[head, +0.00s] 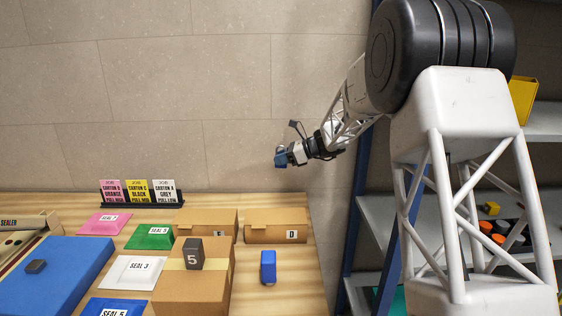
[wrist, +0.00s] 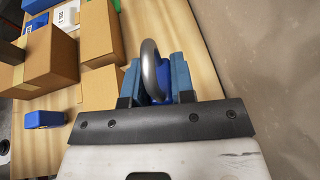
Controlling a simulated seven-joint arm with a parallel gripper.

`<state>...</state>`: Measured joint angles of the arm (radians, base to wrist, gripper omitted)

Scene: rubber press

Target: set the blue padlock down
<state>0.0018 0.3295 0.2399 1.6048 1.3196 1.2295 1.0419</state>
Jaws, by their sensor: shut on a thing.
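The blue padlock (wrist: 162,78) is between the two blue-grey fingers of my gripper (wrist: 157,70) in the wrist view. Its grey metal shackle (wrist: 149,60) arches up in front of the fingers. My gripper is shut on the padlock. In the head view my gripper (head: 283,158) is up in the air, above the back right of the wooden table (head: 290,285), with the wall behind it. The padlock cannot be told apart from the blue fingers there.
A blue block-like thing (head: 268,266) stands on the table, right of a brown carton (head: 190,290) bearing a dark weight marked 5 (head: 193,255). Carton D (head: 265,229) is at the back. Bare wood lies around the blue thing. A shelf rack (head: 385,220) stands to the right.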

